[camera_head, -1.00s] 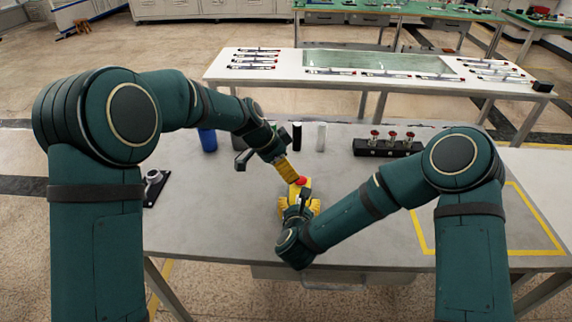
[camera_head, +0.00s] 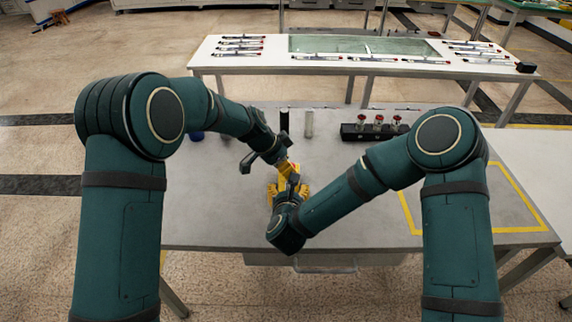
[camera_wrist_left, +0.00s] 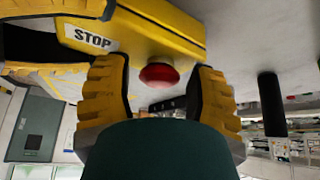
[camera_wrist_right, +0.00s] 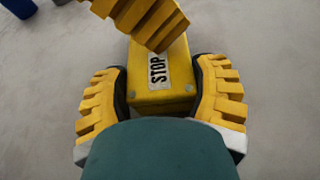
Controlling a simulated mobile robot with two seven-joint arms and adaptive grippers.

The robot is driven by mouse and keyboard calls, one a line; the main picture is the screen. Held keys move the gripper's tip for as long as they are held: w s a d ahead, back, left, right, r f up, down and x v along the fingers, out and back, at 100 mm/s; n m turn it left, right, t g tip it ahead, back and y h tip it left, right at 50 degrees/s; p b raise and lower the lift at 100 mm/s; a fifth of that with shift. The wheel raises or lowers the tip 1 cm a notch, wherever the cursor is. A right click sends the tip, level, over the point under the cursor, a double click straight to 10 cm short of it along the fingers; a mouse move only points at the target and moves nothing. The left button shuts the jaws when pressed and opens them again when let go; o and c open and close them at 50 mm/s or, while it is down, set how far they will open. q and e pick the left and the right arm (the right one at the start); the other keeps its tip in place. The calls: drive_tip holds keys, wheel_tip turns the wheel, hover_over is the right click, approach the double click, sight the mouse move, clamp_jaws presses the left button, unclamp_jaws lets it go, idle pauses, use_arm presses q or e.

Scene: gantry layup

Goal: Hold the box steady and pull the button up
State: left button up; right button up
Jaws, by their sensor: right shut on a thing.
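The yellow box (camera_wrist_right: 181,72) with a white STOP label lies between the fingers of my right gripper (camera_wrist_right: 160,108), which is shut on its sides. The box (camera_wrist_left: 165,38) also shows in the left wrist view, with the red button (camera_wrist_left: 158,74) standing out from its face. My left gripper (camera_wrist_left: 163,100) is open, its yellow fingers on either side of the button with gaps between. In the head view my left gripper (camera_head: 287,170) is just above the box and my right gripper (camera_head: 289,189) is in front of it. The button is hidden in the right wrist view.
A black cylinder (camera_head: 284,119) and a pale cylinder (camera_head: 309,124) stand behind the box. A black block (camera_head: 372,132) with several red-topped pieces is to their right. A blue cylinder (camera_head: 196,136) is mostly hidden by my left arm. The grey table (camera_head: 220,215) is clear at the front left.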

use_arm(q)
drive_tip(key=c, duration=0.8)
drive_tip(key=shift+r, duration=0.35)
clamp_jaws()
drive_tip(key=o, duration=1)
unclamp_jaws()
drive_tip(key=shift+o, duration=0.2)
drive_tip(key=v, duration=1.2)
